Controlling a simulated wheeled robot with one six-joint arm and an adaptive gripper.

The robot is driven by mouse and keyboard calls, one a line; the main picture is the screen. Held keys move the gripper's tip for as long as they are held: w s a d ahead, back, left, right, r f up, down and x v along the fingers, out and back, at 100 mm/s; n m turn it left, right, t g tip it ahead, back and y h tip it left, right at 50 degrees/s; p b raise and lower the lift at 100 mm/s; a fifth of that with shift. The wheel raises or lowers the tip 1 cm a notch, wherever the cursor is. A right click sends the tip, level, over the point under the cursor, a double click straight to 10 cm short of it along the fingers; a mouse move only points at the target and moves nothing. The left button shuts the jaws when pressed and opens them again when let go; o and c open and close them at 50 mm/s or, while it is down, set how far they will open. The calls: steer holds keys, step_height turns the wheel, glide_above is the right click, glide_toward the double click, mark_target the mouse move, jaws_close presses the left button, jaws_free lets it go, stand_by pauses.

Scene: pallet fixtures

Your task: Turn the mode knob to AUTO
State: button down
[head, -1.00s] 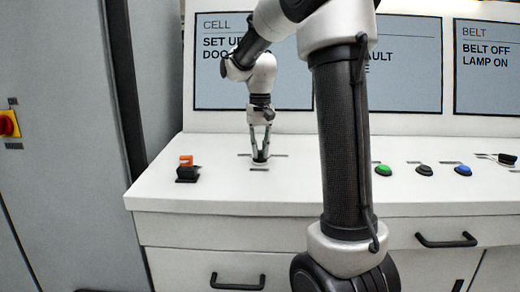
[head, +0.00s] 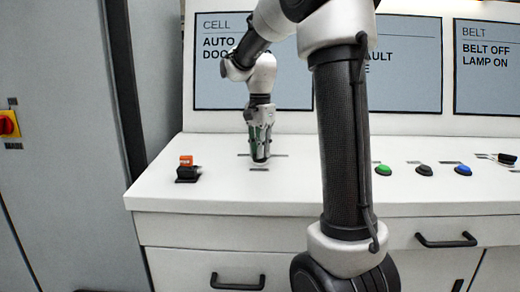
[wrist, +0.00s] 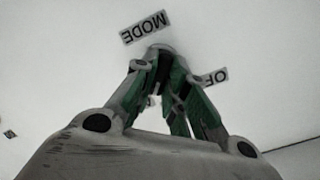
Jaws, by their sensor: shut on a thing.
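The mode knob (wrist: 160,50) is mostly hidden between my fingers; only a little of it shows under the MODE label (wrist: 145,27) in the wrist view. My gripper (head: 260,158) points straight down at the console top in the head view and is shut on the knob. In the wrist view my gripper (wrist: 163,75) has its green-padded fingers closed around it. An upside-down label (wrist: 215,77), partly covered, lies right of the fingers. The CELL screen (head: 222,60) behind my arm reads AUTO on its first line.
An orange-topped black switch (head: 187,170) stands left of my gripper. Green (head: 383,169), black (head: 425,169) and blue (head: 462,170) buttons lie to the right. A red knob on yellow (head: 9,124) is on the cabinet at far left. My arm covers part of the middle screen (head: 410,65).

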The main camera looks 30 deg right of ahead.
steer(key=shift+m, duration=0.5)
steer(key=c, duration=1.4)
jaws_free()
steer(key=shift+c, duration=0.2)
step_height(320, 180, up, 12)
